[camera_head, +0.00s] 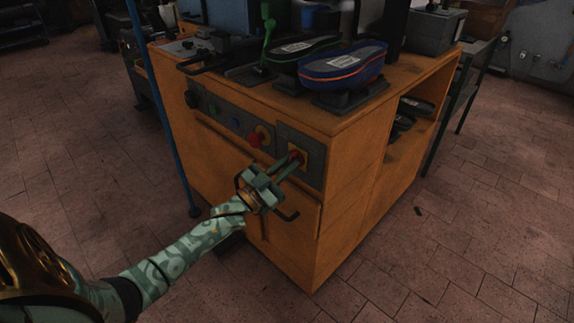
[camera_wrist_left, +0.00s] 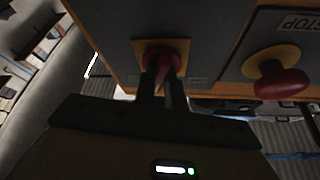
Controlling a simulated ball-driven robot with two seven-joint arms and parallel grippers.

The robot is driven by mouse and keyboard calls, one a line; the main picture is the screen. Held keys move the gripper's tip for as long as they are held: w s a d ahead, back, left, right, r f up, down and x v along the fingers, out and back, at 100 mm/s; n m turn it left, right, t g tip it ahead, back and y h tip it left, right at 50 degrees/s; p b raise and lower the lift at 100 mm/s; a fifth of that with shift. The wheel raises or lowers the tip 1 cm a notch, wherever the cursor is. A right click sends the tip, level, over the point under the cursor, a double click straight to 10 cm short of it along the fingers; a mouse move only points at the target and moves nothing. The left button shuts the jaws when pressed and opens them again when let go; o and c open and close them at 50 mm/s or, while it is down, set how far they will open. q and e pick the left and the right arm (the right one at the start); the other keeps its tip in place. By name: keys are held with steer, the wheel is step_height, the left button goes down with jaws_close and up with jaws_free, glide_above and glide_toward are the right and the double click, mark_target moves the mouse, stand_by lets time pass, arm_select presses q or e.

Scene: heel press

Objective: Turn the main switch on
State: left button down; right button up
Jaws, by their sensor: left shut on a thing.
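The main switch (camera_head: 297,155) is a red knob on a yellow plate, at the right end of the grey control panel on the front of the orange press cabinet. My left gripper (camera_head: 286,166) reaches it from the front, shut on the red knob. In the left wrist view the red switch knob (camera_wrist_left: 163,56) sits between the two dark fingers (camera_wrist_left: 163,84), which partly hide it. The labels beside the plate are too dark to read. My right gripper is in neither view.
Two shoe-shaped forms, one with a blue sole (camera_head: 342,64), stand on the cabinet top. The floor in front is clear.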

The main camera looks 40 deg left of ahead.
arm_select(q)
steer(key=m+g+h, duration=0.1)
steer(key=m, duration=0.2)
steer(key=m+g+h, duration=0.1)
steer(key=m+h, duration=0.1)
steer(key=m, duration=0.2)
steer(key=shift+f, duration=0.1)
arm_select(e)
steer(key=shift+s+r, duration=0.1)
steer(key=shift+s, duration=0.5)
arm_select(q)
steer(key=shift+m+p, duration=0.3)
steer(key=shift+m, duration=0.1)
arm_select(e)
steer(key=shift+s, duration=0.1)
arm_select(q)
steer(key=c, duration=1.5)
jaws_free()
steer(key=shift+o, duration=0.2)
steer(key=shift+a, duration=0.1)
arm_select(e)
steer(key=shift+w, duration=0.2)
